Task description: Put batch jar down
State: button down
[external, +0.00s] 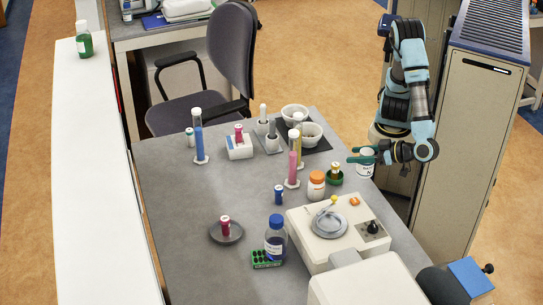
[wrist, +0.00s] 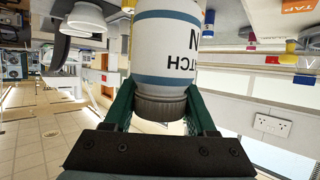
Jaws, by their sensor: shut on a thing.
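The batch jar (external: 366,163) is white with a blue-grey band and dark lettering. My gripper (external: 365,155) is shut on it at the right edge of the grey table (external: 180,230), with its green fingers around the upper part. In the wrist view the jar (wrist: 167,50) fills the top middle, and its dark ribbed lid lies between the green fingers of my gripper (wrist: 160,108). The lettering appears upside down there. I cannot tell for sure whether the jar's base touches the table.
The table's left-middle area has bare room.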

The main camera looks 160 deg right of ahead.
notch_tip(320, 180, down, 11)
jog(key=shift+r+p, duration=0.1)
jog(key=shift+p, duration=0.35)
jog(key=c, duration=0.5)
grip_release()
jog(key=b+v, duration=0.2)
jog(key=v, duration=1)
